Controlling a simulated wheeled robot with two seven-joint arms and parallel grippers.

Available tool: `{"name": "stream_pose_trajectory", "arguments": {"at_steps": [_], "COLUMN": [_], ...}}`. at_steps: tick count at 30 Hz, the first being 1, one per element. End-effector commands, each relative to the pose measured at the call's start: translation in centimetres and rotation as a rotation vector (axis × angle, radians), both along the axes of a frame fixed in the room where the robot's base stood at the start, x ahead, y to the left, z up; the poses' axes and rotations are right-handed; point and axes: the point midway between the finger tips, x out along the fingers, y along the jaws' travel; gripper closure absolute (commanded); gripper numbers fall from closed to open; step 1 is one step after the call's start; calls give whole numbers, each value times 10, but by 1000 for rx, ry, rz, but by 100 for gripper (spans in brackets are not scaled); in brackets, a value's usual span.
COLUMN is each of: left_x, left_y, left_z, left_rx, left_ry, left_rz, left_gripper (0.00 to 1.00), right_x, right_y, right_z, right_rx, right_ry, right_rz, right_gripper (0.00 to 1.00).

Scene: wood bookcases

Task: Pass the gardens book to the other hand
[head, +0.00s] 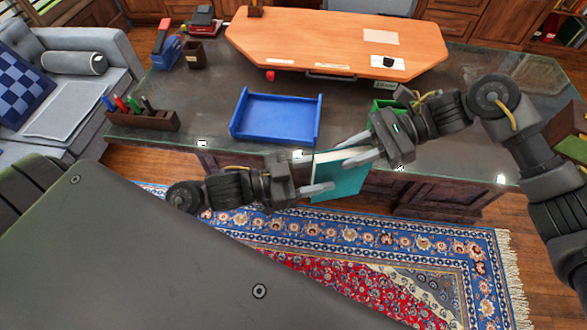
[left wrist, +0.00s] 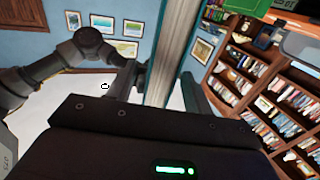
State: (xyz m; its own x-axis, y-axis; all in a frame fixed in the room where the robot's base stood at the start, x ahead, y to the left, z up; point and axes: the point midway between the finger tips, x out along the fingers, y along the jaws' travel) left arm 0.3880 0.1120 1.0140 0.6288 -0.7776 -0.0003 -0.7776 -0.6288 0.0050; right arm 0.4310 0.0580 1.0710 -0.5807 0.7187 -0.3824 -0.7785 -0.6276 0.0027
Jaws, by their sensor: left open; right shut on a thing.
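The teal gardens book (head: 341,178) is held in the air in front of the desk's near edge, cover side showing in the head view. My right gripper (head: 364,155) is shut on its upper right part. My left gripper (head: 318,189) is open at the book's lower left edge. In the left wrist view the book (left wrist: 172,55) stands edge-on between the spread fingers of my left gripper (left wrist: 162,92). I cannot tell whether either finger touches it. The title cannot be read.
A blue tray (head: 277,117) lies empty on the dark desk (head: 205,100). A pen holder (head: 143,120) stands at the desk's left and a green item (head: 385,106) is behind my right gripper. A patterned rug (head: 400,255) covers the floor below.

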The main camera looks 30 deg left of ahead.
Motion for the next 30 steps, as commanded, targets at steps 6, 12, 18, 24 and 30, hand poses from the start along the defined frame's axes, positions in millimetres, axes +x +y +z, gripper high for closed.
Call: {"name": "stream_pose_trajectory", "arguments": {"at_steps": [6, 12, 18, 24, 30], "left_x": [18, 23, 23, 23, 23], "left_y": [-22, -29, -29, -29, -29], "left_z": [1, 0, 0, 0, 0], "left_rx": [-2, 1, 1, 1, 1], "left_ry": [-1, 1, 1, 1, 1], "left_rz": [-1, -1, -1, -1, -1], "left_gripper": [49, 49, 49, 70, 96], "right_x": [0, 0, 0, 0, 0], "right_y": [0, 0, 0, 0, 0], "right_z": [1, 1, 1, 1, 1], "right_rx": [2, 2, 2, 2, 1], "right_ry": [-1, -1, -1, -1, 0], "right_rz": [1, 1, 1, 1, 0], "right_gripper": [100, 100, 100, 100, 100]}}
